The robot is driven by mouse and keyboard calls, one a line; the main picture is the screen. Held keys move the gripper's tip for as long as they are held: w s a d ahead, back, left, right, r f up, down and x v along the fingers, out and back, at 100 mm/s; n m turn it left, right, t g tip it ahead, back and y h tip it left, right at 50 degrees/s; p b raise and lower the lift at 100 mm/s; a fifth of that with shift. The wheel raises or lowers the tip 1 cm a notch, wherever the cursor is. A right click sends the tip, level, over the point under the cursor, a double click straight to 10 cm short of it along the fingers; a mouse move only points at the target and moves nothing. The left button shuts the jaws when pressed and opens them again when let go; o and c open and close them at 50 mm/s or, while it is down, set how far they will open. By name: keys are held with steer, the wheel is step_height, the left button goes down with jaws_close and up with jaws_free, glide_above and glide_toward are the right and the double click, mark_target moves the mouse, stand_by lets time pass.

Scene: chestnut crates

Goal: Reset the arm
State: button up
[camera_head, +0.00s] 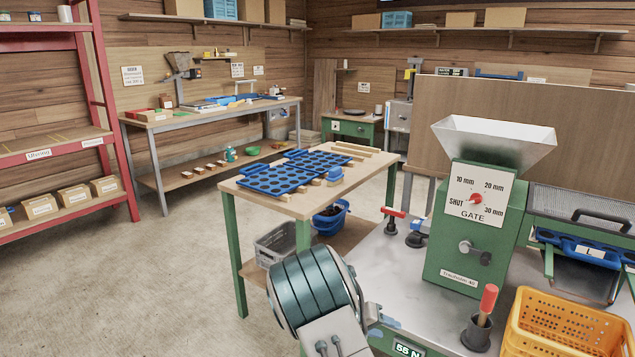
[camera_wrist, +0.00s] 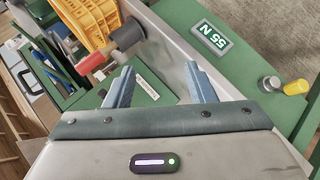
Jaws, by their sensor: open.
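My gripper (camera_wrist: 161,86) shows in the wrist view with its two blue-grey fingers spread apart and nothing between them. The fingers point over the edge of a green and grey machine bench. In the head view my arm shows at the bottom middle, with its rounded dark green link in front of the bench. The gripper's fingertips are not clear there. The green machine (camera_head: 472,225) with a metal hopper (camera_head: 493,140) stands on the bench to the right of my arm. Its red gate knob (camera_head: 476,199) is beside the SHUT label.
A wooden table (camera_head: 300,205) holds blue trays (camera_head: 278,180). The floor at left is clear.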

steer(key=s+a+r+n+y+p, duration=0.1)
steer(key=s+r+y+p, duration=0.9)
steer(key=s+r, duration=2)
step_height(320, 180, up, 3)
steer(key=a+p, duration=0.1)
steer(key=p, duration=0.3)
steer(key=shift+s+r+n+t+y, duration=0.15)
steer(key=shift+s+n+t+y, duration=0.15)
steer(key=shift+n, duration=0.1)
steer(key=shift+d, duration=0.15)
